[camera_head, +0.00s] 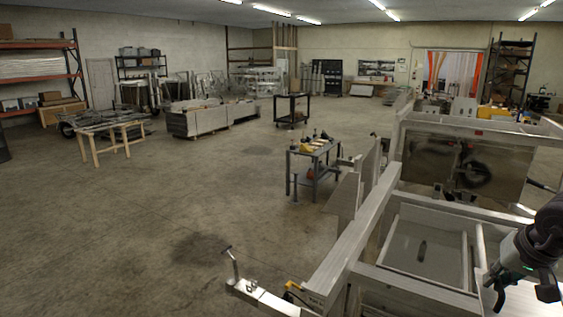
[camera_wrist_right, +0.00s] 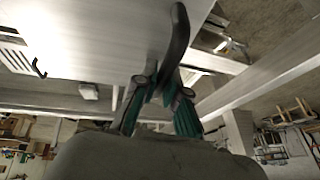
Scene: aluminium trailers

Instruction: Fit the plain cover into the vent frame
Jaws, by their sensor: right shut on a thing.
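My right gripper (camera_head: 523,287) is at the lower right of the head view, over the near trailer's right side. In the right wrist view its teal-padded fingers (camera_wrist_right: 160,98) close on a thin dark curved piece (camera_wrist_right: 179,40), seen nearly edge-on. It seems to be the plain cover; its face is hidden. A large pale panel (camera_wrist_right: 95,35) lies beyond the fingers, with slots (camera_wrist_right: 14,52) and a small black hook at its left. I cannot tell whether the slots belong to the vent frame. I cannot pick out the vent frame for certain. My left gripper is not in view.
The near trailer's aluminium rails (camera_head: 350,240) surround a grey recessed panel (camera_head: 425,247) with a dark slot. A second trailer's panel (camera_head: 465,165) stands behind. A grey cart (camera_head: 315,170) with tools stands left of the trailers.

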